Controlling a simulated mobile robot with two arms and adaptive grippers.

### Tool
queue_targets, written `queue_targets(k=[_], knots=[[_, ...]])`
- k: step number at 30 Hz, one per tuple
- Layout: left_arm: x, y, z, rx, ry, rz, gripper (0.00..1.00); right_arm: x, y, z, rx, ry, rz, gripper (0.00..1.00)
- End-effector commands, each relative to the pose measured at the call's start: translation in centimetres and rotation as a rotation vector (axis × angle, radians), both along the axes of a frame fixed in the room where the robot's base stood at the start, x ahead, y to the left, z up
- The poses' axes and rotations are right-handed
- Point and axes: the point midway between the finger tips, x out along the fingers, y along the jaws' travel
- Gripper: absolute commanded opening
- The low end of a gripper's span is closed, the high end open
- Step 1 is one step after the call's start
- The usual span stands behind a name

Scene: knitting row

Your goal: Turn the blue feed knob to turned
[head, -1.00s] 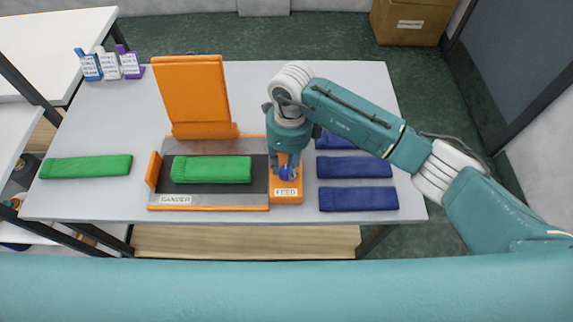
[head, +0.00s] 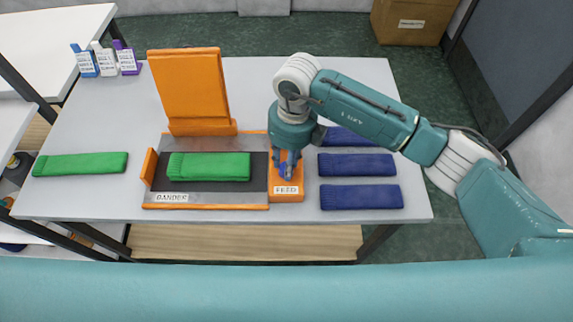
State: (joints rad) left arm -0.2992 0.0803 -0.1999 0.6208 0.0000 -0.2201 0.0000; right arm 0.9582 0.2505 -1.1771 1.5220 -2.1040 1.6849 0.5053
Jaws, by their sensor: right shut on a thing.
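The blue feed knob (head: 283,169) sits on an orange block (head: 286,197) labelled FEED, at the right side of the bander. The knob is mostly hidden by my right gripper (head: 286,172), which comes down from above and is shut on it. The bander (head: 215,206) is a grey and orange machine with a dark bed and a tall orange lid (head: 190,90) standing raised at the back. A folded green knit piece (head: 210,166) lies on its bed. My left gripper is not in view.
Several folded blue knit pieces (head: 360,197) lie right of the feed block, close to my right arm. Another green piece (head: 80,164) lies at the left. The tabletop (head: 110,110) between is clear.

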Motion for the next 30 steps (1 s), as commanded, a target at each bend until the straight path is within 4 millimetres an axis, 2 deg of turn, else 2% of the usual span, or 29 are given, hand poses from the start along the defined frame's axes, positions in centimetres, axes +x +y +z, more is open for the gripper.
queue_targets(k=[12, 30], knots=[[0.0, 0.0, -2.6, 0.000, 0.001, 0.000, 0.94, -0.1, -0.1, -0.3, -0.002, -0.001, -0.393, 0.03], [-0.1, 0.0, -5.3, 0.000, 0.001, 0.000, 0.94, -0.3, 0.0, -0.2, -0.003, 0.000, -0.913, 0.03]])
